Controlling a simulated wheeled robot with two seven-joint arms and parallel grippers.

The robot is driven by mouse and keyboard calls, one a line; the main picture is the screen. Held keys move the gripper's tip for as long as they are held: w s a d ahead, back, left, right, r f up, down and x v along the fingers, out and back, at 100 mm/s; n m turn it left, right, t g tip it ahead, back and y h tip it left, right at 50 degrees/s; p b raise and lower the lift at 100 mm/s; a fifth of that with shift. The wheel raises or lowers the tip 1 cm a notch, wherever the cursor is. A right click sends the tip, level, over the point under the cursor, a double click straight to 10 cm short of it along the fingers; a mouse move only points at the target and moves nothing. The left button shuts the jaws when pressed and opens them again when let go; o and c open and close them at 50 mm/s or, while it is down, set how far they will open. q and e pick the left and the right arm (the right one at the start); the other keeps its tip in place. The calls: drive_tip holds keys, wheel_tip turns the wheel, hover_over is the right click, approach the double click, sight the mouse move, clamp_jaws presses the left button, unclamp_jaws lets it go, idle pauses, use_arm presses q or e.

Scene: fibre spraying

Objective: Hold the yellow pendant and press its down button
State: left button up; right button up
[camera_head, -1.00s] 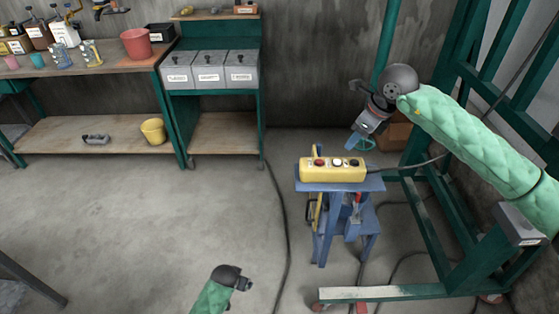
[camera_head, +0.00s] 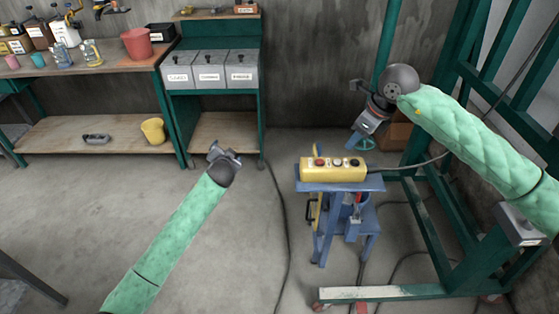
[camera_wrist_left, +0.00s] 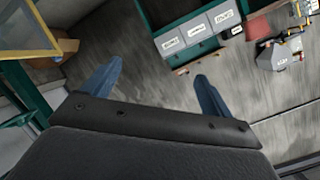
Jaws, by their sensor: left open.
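The yellow pendant (camera_head: 333,170) lies on top of a small blue stand (camera_head: 341,186). Its top face carries a red, a white and a dark button, and a cable leaves its right end. My right gripper (camera_head: 357,142) hangs above and behind the pendant's right end, apart from it; its fingers point down and left, and their gap is too small to judge. My left gripper (camera_head: 217,153) is left of the stand, apart from the pendant. In the left wrist view the left gripper (camera_wrist_left: 155,90) is open, with two blue fingers wide apart and nothing between them.
A workbench (camera_head: 85,68) with bottles and a red bucket (camera_head: 137,43) stands at the left. A green shelf with grey bins (camera_head: 209,70) stands at the back. A green steel frame (camera_head: 440,215) is at the right.

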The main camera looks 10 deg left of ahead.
sight(303, 168)
use_arm(q)
drive_tip(key=w+d+r+m+t+h, duration=0.1)
drive_tip(key=w+r+t, duration=0.2)
drive_tip(key=r, duration=0.5)
drive_tip(key=w+d+r+m+t+h, duration=0.1)
drive_tip(key=w+r+m+t, duration=0.1)
drive_tip(key=r, duration=0.6)
drive_tip(key=s+d+r+m+t+h, duration=0.1)
drive_tip(key=s+d+r+m+h, duration=0.1)
drive_tip(key=d+r+m+h, duration=0.55)
drive_tip(key=s+d+f+m+g+h, duration=0.5)
drive_tip(key=s+d+g+h, duration=0.2)
drive_tip(key=d+g+h, duration=0.25)
drive_tip(key=s+d+f+n+g+y, duration=0.25)
drive_tip(key=s+f+n+g, duration=0.25)
drive_tip(key=s+f+g, duration=0.35)
drive_tip(key=shift+y, duration=0.35)
drive_tip(key=shift+f+x, duration=0.15)
drive_tip(key=shift+x, duration=1.65)
drive_tip(key=shift+f+x, duration=0.15)
drive_tip(key=shift+x, duration=1.65)
drive_tip(key=shift+w+a, duration=0.1)
drive_tip(key=shift+a, duration=0.05)
